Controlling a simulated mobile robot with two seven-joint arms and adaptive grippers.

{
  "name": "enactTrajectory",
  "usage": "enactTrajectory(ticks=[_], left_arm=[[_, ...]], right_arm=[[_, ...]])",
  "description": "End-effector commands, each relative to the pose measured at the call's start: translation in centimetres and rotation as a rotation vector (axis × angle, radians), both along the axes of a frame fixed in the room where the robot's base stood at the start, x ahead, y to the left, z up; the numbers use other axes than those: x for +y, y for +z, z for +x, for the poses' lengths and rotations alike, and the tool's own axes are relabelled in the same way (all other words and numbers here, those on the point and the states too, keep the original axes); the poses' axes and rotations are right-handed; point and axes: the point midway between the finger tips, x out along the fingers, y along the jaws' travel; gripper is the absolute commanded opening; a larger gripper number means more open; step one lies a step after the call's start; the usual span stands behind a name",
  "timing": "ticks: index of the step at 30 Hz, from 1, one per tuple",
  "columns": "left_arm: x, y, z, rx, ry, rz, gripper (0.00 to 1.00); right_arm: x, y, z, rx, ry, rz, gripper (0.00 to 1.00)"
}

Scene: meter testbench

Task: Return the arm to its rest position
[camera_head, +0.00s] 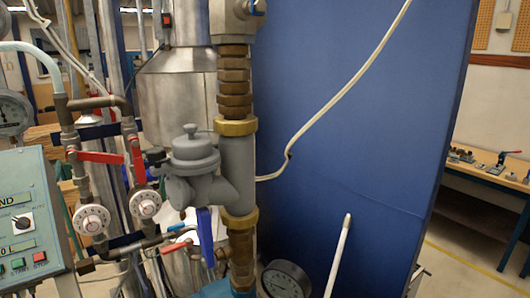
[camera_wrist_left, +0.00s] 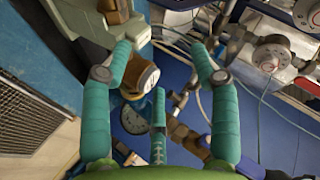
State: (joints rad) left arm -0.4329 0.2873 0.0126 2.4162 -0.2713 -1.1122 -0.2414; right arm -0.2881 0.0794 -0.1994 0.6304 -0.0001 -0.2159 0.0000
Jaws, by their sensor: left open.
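My left gripper (camera_wrist_left: 160,60) shows in the left wrist view with its teal fingers spread open. Nothing is held between them. A brass pipe fitting (camera_wrist_left: 143,73) shows behind the gap, near the left finger. A grey meter body (camera_wrist_left: 85,22) is at the upper left, close to the left fingertip; I cannot tell whether they touch. In the head view the grey meter (camera_head: 195,160) sits on the vertical pipe with brass fittings (camera_head: 236,127). Neither of my arms shows in the head view. My right gripper is in neither view.
A round gauge (camera_head: 285,280) stands at the bottom of the pipe; a gauge also shows between the fingers in the wrist view (camera_wrist_left: 133,119). Dials (camera_head: 92,219), red levers (camera_head: 98,156) and a control box (camera_head: 28,215) are at left. A blue panel (camera_head: 370,130) stands behind.

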Motion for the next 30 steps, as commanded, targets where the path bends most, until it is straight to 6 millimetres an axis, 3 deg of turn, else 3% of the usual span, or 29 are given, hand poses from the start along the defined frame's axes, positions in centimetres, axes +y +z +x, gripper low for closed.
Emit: enactTrajectory(ticks=[1,6,14,15,23,26,30], left_arm=[[-1.6,-2.2,-1.9,0.080,0.029,-0.099,0.61],[-6.3,-6.9,-7.3,0.302,0.109,-0.337,0.61],[-12.5,-10.2,-14.7,0.588,0.199,-0.577,0.61],[-12.2,-12.3,-14.1,0.586,0.200,-0.564,0.61],[-12.3,-22.1,-13.2,0.616,0.204,-0.553,0.61],[-12.3,-27.0,-13.5,0.634,0.206,-0.549,0.61],[-12.2,-35.2,-14.8,0.665,0.210,-0.541,0.61]], right_arm=[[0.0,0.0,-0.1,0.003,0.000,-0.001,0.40],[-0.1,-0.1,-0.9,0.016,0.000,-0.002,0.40],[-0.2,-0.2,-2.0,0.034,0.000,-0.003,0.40],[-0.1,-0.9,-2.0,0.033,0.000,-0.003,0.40],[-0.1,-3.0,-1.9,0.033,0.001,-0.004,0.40],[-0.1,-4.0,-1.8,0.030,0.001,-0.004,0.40],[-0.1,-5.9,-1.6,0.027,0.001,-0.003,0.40]])
